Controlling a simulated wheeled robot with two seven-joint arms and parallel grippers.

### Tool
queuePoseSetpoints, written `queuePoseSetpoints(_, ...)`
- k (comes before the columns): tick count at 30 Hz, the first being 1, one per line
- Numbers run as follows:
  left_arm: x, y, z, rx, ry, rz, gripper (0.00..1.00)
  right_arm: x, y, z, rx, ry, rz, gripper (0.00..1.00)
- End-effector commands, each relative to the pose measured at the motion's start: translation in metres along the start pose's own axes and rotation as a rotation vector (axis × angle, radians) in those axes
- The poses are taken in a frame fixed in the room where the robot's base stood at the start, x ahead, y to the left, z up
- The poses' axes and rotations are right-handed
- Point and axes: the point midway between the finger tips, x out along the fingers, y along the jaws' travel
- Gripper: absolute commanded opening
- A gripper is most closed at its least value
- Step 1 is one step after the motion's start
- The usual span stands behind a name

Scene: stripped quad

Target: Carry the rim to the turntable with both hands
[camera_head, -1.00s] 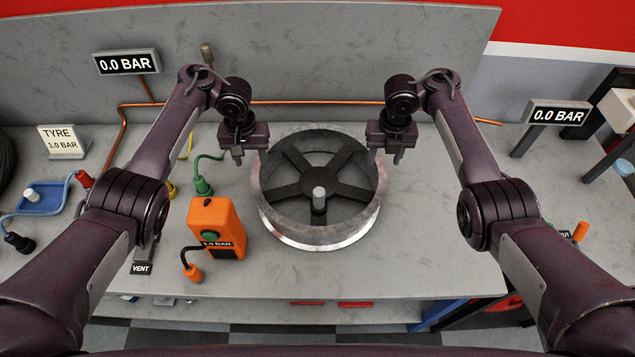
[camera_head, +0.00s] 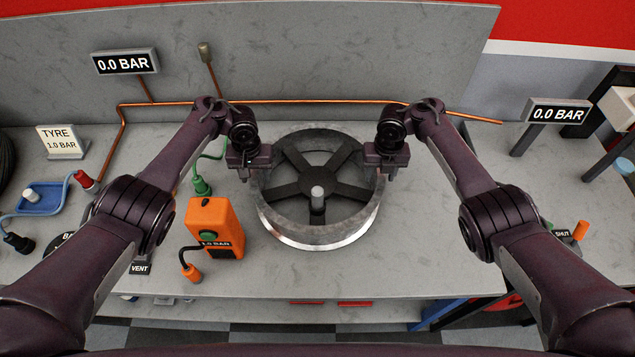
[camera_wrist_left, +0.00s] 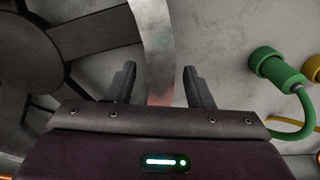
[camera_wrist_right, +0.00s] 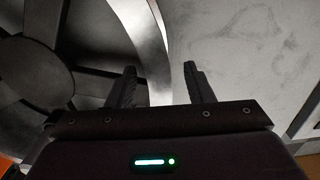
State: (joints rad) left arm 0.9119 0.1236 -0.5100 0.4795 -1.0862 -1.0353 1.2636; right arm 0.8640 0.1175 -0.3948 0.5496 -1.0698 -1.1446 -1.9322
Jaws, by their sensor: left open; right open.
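The rim (camera_head: 318,238) is a grey metal wheel ring with dark spokes and a pale hub, lying flat on the grey workbench. My left gripper (camera_head: 248,172) is at its left upper edge. In the left wrist view the open fingers (camera_wrist_left: 157,88) straddle the rim wall (camera_wrist_left: 158,50), one finger on each side. My right gripper (camera_head: 386,172) is at the right upper edge. In the right wrist view its open fingers (camera_wrist_right: 160,88) are on either side of the rim wall (camera_wrist_right: 150,45). I cannot tell whether any finger touches the rim. I cannot make out a turntable.
An orange box (camera_head: 215,228) with a green button stands left of the rim, near my left arm. A green connector (camera_head: 202,187) with a hose is behind it. A blue tray (camera_head: 42,198) lies far left. The bench right of the rim is fairly clear.

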Motion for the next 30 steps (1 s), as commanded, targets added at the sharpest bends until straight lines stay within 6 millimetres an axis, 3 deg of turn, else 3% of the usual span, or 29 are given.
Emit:
queuePoseSetpoints(1,-0.0001,0.0,0.0,0.0,0.0,0.0,0.46,-0.0001,0.0003,0.0,0.0,0.0,0.0,0.46)
queuePoseSetpoints(12,-0.0004,0.0,-0.0001,0.0,0.0,0.0,0.0,-0.0004,0.0002,0.0001,0.0,0.0,0.0,0.0)
queuePoseSetpoints(30,-0.0006,0.0,-0.0002,0.0,0.0,0.0,0.0,-0.0007,0.0001,0.0004,0.001,-0.001,0.0,0.0)
